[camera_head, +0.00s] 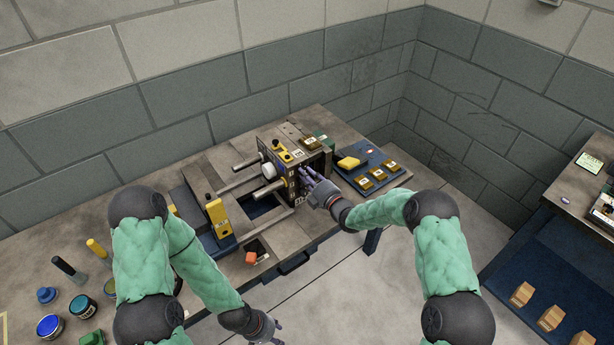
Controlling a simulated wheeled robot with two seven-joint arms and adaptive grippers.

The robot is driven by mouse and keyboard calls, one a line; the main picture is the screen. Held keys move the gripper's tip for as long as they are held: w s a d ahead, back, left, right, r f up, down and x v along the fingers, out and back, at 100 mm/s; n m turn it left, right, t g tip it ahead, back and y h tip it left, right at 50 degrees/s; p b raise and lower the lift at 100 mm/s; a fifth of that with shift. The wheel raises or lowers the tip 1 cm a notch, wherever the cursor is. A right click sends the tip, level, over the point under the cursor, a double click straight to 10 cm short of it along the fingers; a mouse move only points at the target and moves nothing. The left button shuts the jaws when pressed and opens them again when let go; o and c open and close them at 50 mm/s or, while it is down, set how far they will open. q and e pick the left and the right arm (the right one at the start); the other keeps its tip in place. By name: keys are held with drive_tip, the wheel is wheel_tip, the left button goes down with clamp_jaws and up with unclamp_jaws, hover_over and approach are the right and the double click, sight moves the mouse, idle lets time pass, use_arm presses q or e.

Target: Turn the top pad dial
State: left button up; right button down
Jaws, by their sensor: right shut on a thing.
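The dark press-like block (295,165) with plates and guide rods stands on the workbench in the middle. My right gripper (307,178) is at the right-hand face of this block, with its fingers against it. It is shut on a small part there, which looks like the top pad dial; the fingers hide most of it. My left gripper (279,331) hangs low at the bottom edge, in front of the bench and away from the block. It is small and partly cut off, so its opening cannot be told.
A blue tray (391,184) with yellowish blocks lies right of the press block. A yellow upright piece (218,217) and an orange block (251,257) are at its left and front. Jars and handled tools crowd the bench's left end. A second bench (579,203) stands far right.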

drive_tip(key=m+b, duration=0.2)
drive_tip(key=m, duration=0.4)
drive_tip(key=m+b, duration=0.2)
drive_tip(key=m, duration=0.3)
drive_tip(key=m+b, duration=0.3)
drive_tip(key=m, duration=0.3)
drive_tip(key=shift+w+r+m, duration=0.15)
drive_tip(key=shift+r+m, duration=0.15)
drive_tip(key=shift+r, duration=0.05)
drive_tip(key=shift+w+d+r, duration=0.1)
drive_tip(key=shift+d+r, duration=0.05)
idle(0.4)
drive_tip(key=c, duration=1)
unclamp_jaws()
drive_tip(key=shift+c, duration=0.2)
drive_tip(key=shift+f, duration=0.25)
drive_tip(key=v, duration=1.2)
